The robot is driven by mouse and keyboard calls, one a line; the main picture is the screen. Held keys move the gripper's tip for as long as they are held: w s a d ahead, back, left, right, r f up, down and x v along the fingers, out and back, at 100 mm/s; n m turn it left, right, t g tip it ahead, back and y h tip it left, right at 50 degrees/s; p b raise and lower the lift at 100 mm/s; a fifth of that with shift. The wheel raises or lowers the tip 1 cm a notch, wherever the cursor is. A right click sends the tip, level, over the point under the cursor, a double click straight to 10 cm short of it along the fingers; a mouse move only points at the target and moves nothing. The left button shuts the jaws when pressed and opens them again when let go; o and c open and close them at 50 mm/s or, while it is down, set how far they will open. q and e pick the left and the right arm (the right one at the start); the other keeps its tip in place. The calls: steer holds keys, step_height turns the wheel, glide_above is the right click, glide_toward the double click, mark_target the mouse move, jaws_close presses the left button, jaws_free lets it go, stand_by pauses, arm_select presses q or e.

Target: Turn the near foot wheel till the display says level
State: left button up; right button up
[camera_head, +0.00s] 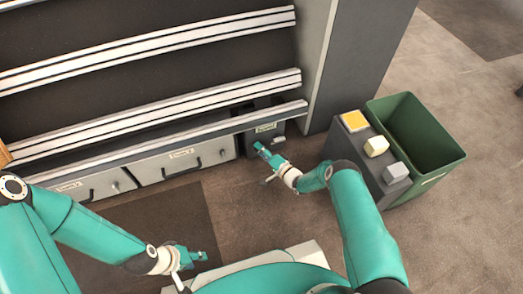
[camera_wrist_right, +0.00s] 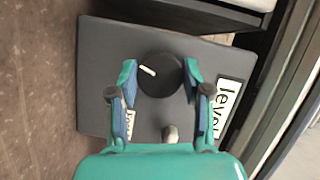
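The foot wheel (camera_wrist_right: 160,75) is a black round knob with a white pointer mark, on a dark grey box (camera_wrist_right: 105,45) in the right wrist view. A white panel (camera_wrist_right: 230,107) at its right carries sideways text reading "level". A second white label is partly hidden behind the left finger and cannot be read. My right gripper (camera_wrist_right: 161,66) is open, its fingers on either side of the wheel with gaps visible. In the head view my right gripper (camera_head: 262,150) is in front of the dark box (camera_head: 262,131). My left gripper (camera_head: 203,256) is low, away from it; its opening is unclear.
Grey drawers (camera_head: 205,153) with handles run left of the box, under white rails (camera_head: 160,120). A grey pedestal (camera_head: 353,147) with yellow, cream and grey blocks and a green bin (camera_head: 455,158) stand at the right. The floor before the drawers is clear.

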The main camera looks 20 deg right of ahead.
steer(key=o, duration=0.5)
steer(key=shift+d+f, duration=0.15)
steer(key=shift+d, duration=0.1)
steer(key=shift+c, duration=0.2)
steer(key=shift+a, duration=0.1)
steer(key=v, duration=1.2)
steer(key=shift+a, duration=0.1)
